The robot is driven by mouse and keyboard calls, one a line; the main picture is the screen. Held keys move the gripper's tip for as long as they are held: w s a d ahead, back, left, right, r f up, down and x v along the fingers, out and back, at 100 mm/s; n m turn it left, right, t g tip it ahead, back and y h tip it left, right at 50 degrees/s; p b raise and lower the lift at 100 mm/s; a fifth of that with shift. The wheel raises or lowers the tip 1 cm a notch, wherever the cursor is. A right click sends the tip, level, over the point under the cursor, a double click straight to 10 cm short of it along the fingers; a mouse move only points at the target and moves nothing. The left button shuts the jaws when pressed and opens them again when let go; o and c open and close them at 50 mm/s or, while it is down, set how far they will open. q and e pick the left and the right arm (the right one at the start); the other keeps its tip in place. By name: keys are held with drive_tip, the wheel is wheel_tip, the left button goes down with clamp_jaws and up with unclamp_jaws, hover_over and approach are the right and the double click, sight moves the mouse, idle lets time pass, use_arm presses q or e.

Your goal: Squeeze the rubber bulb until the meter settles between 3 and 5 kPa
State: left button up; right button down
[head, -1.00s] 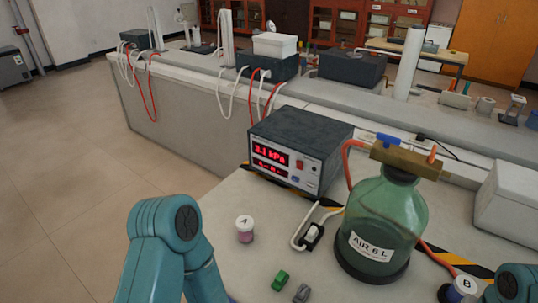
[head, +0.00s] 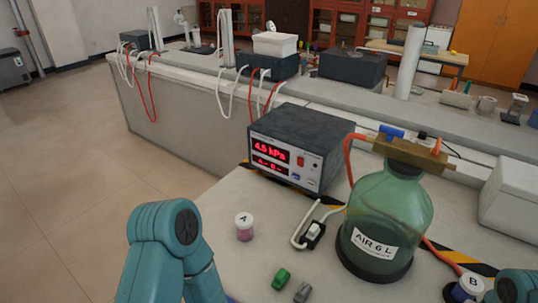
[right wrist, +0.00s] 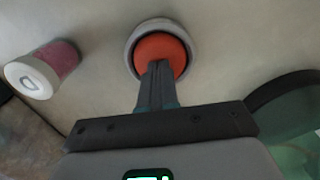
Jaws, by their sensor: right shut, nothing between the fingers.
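The meter (head: 297,147) stands on the bench in the head view, and its red display reads 4.5 kPa. The orange-red rubber bulb (right wrist: 164,50) sits in a round grey holder (right wrist: 133,46) in the right wrist view. My right gripper (right wrist: 158,66) is shut with nothing between its fingers. Its fingertips overlap the bulb's lower middle and seem to press on it; the exact contact is hidden. The green glass bottle (head: 393,205) marked AIR 6 L stands right of the meter. My left arm shows in the head view, but its gripper is out of frame.
A jar marked A (head: 244,227) stands in front of the meter, and jar B (head: 468,286) is at the lower right. A small switch (head: 312,234), a green piece (head: 281,279) and a grey piece (head: 302,292) lie between. Another lidded jar (right wrist: 42,70) is left of the bulb.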

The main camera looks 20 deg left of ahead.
drive_tip(key=shift+r+p, duration=1.35)
drive_tip(key=shift+r, duration=0.3)
wheel_tip(320, 180, up, 7)
drive_tip(key=p, duration=0.5)
idle(0.4)
